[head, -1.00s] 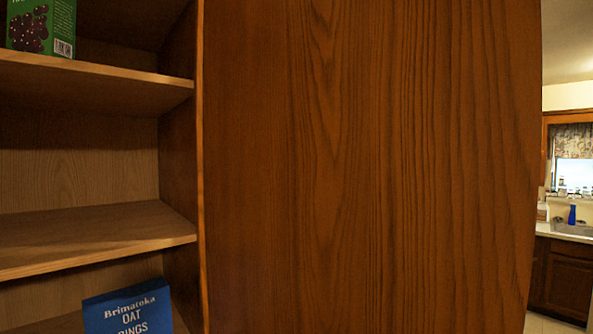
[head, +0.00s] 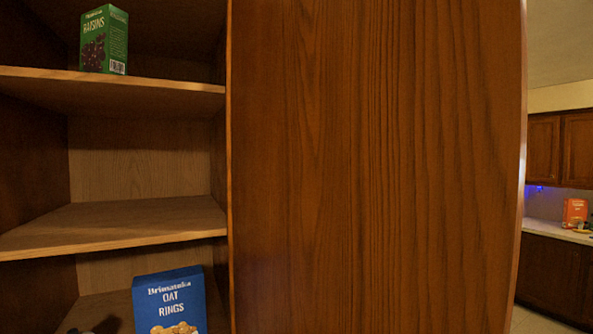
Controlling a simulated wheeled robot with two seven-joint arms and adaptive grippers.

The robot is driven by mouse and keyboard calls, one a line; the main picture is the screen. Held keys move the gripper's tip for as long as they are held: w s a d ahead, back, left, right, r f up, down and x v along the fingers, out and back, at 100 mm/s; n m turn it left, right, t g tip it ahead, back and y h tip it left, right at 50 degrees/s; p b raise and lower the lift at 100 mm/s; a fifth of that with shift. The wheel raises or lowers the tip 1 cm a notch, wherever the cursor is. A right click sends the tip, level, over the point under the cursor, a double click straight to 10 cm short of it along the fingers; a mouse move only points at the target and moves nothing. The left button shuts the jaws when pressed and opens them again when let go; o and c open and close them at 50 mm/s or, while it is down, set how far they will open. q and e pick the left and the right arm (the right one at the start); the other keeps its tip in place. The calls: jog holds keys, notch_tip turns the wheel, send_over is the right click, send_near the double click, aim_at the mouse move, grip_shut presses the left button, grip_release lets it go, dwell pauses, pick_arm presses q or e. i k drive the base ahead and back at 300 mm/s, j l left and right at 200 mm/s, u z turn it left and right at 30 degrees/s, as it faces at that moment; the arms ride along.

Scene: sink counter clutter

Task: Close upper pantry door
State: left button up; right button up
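The upper pantry door (head: 375,170) is a large brown wood-grain panel filling the middle and right of the head view. It stands open, hinged side at the right edge of the shelves. The open pantry shelves (head: 130,222) show to its left. No handle is visible on the face of the door that I see. Neither of my grippers is in view.
A green raisins box (head: 104,40) stands on the top shelf. A blue oat rings box (head: 170,302) stands on the lowest visible shelf, with a dark object beside it. Right of the door, a counter (head: 557,232) holds a red box (head: 575,213), with cabinets (head: 560,150) above.

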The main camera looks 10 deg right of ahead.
aim_at(379, 147)
jog(key=l+u, duration=0.65)
jog(key=l, duration=0.3)
jog(key=l+u, duration=0.35)
jog(key=k+l, duration=0.05)
jog(key=l, duration=0.05)
